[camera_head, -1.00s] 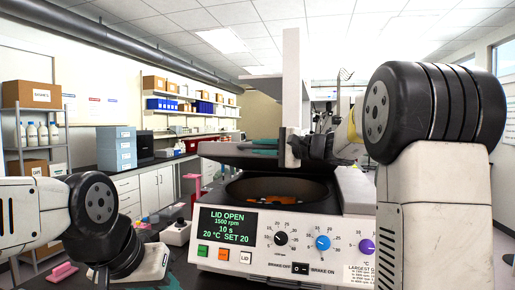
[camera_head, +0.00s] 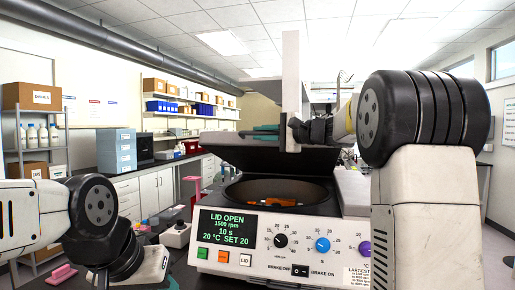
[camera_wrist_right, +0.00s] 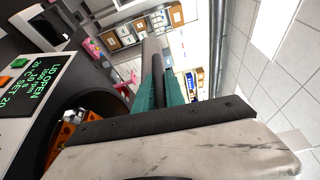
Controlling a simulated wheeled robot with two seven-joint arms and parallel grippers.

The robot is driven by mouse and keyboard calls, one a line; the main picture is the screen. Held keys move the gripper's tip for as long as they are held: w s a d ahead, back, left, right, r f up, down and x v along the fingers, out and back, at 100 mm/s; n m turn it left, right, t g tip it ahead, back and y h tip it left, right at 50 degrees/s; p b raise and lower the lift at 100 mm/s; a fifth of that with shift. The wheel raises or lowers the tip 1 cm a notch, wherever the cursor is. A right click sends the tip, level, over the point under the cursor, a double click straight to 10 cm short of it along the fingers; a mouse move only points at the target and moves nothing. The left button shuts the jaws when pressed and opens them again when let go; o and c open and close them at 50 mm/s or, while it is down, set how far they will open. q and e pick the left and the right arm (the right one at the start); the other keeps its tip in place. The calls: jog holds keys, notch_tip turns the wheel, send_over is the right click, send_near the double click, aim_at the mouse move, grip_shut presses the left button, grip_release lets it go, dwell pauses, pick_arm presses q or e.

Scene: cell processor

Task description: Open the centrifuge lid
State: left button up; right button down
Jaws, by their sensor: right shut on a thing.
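The centrifuge (camera_head: 280,238) stands in front of me, and its display reads LID OPEN. Its dark lid (camera_head: 270,160) is raised and tilted up on its back side, with the round chamber and an orange rotor (camera_head: 275,200) showing below. My right gripper (camera_head: 268,131), with teal fingers, is at the lid's upper front edge. In the right wrist view, the teal fingers (camera_wrist_right: 158,88) are shut on the dark lid edge (camera_wrist_right: 152,55), one on each side.
A pink-topped stand (camera_head: 192,190) and small bench items are left of the centrifuge. Shelving with cartons (camera_head: 31,96) is at far left. The air above the chamber is clear.

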jog(key=w+r, duration=0.1)
jog(key=r, duration=0.2)
jog(key=w+d+r, duration=0.1)
jog(key=r, duration=0.2)
jog(key=w+r, duration=0.2)
jog(key=r, duration=0.1)
jog(key=shift+d+r, duration=0.1)
jog(key=shift+d, duration=0.1)
